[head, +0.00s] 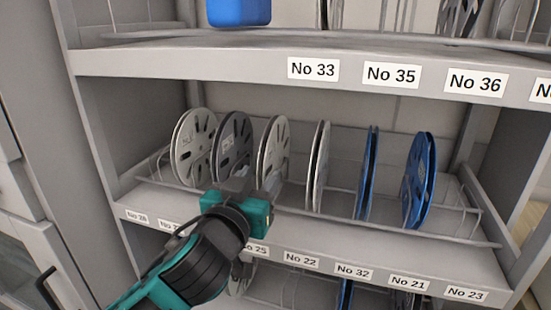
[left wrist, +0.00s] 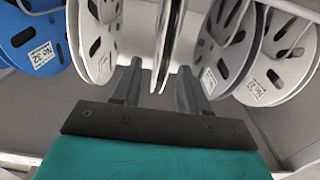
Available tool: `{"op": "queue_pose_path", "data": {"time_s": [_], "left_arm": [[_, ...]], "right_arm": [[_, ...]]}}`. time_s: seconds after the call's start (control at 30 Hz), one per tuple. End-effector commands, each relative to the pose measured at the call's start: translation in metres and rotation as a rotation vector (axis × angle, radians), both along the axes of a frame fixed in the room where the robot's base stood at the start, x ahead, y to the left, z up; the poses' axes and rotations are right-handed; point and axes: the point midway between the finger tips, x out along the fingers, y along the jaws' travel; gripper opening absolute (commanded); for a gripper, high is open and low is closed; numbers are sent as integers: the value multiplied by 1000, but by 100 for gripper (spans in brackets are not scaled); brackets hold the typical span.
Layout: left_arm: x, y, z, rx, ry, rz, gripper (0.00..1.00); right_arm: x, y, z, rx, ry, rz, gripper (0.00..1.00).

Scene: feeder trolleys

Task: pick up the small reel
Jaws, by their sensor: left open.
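Several reels stand upright in a wire rack on the shelf: a white one (head: 193,150), a dark grey one (head: 226,150), a light grey one (head: 272,150), a thin pale one (head: 319,165) and two blue ones (head: 366,172) (head: 419,180). I cannot tell which is the small reel. My left gripper (head: 256,186) is open at the front lower edge of the light grey reel. In the left wrist view that reel (left wrist: 171,35) is edge-on between the spread fingers (left wrist: 159,88); contact cannot be told. My right gripper is not in view.
The shelf's front lip (head: 375,275) carries number labels. An upper shelf edge (head: 230,66) overhangs, with a blue object (head: 239,12) on it. In the left wrist view a white reel (left wrist: 92,42) and a grey reel (left wrist: 222,50) stand close on either side of the fingers.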

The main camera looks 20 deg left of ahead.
Motion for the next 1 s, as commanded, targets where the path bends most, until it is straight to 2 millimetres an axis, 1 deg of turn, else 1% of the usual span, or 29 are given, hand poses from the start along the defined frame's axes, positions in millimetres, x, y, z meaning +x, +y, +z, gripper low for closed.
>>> {"op": "queue_pose_path", "data": {"time_s": [0.03, 0.1, 0.27, 0.5, 0.6, 0.7, 0.87, 0.9, 1.0], "left_arm": [[7, 0, 0, 2, -1, 0, 44], [13, -1, 0, 0, 0, -1, 44], [23, 0, -1, 1, 1, 0, 44], [57, 1, -3, 1, 1, 1, 44], [66, 1, -3, -1, 2, -1, 44], [69, 0, -4, -1, 3, -1, 44], [69, 0, -4, -1, 3, -1, 44], [69, 0, -4, -1, 3, -1, 43], [69, 0, -4, -1, 3, -1, 33]], "right_arm": [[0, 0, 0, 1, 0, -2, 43], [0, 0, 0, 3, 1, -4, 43], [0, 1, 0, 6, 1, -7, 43], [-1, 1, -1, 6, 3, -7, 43], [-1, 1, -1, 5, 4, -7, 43], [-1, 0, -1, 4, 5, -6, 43], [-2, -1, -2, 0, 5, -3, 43], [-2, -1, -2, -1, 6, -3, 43], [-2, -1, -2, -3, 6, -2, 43]]}}
